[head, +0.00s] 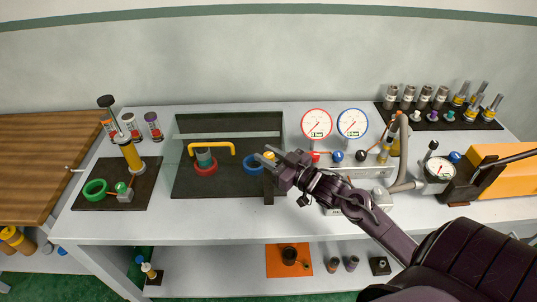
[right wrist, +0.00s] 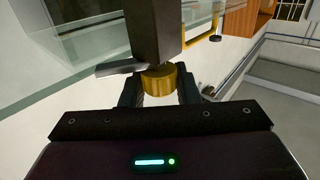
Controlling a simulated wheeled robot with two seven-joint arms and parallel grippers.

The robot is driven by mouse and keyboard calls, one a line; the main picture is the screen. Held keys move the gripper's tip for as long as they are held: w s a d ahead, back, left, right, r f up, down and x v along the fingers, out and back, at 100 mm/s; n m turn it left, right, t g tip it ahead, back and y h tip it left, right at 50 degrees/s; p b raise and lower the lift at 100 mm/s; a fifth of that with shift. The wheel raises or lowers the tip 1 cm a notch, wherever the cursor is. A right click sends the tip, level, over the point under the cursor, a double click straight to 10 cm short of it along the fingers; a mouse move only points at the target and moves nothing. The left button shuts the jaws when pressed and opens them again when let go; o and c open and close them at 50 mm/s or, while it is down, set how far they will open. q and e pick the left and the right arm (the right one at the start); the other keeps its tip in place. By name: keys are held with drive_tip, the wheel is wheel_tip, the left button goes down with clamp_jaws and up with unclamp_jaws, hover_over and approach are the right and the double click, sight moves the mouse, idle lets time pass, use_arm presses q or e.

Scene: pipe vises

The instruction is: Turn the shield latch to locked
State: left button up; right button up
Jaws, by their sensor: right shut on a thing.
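The shield latch is a yellow knob (head: 269,155) at the right side of the clear shield, by a dark post (head: 268,190). In the right wrist view the yellow knob (right wrist: 161,80) sits against a dark block (right wrist: 153,35), with a flat grey lever (right wrist: 120,68) pointing left. My right gripper (head: 268,159) is shut on the knob, with one finger on each side; the fingers also show in the right wrist view (right wrist: 160,90). The shield has a yellow handle (head: 211,147) in front. My left gripper is not in view.
Behind the shield stand a red ring (head: 205,169) and a blue ring (head: 252,164). Two gauges (head: 317,123) and a row of valves are to the right. A green ring (head: 95,189) and a yellow cylinder (head: 131,157) are on the left mat. The bench's front strip is clear.

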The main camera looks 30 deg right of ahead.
drive_tip(key=n+g+y, duration=0.1)
drive_tip(key=y, duration=0.1)
drive_tip(key=n+y+b, duration=0.1)
drive_tip(key=y, duration=0.1)
drive_tip(key=shift+d+f+n+g, duration=0.1)
drive_tip(key=shift+n+g, duration=0.3)
drive_tip(key=n+g+y+b, duration=0.7)
drive_tip(key=g+b, duration=0.1)
drive_tip(key=b, duration=0.7)
drive_tip(key=shift+g, duration=0.3)
drive_tip(key=shift+n+g+y+b, duration=0.5)
drive_tip(key=shift+n+g+b, duration=0.1)
drive_tip(key=shift+b, duration=0.55)
drive_tip(key=shift+r, duration=0.2)
drive_tip(key=o, duration=1)
drive_tip(key=shift+c, duration=0.2)
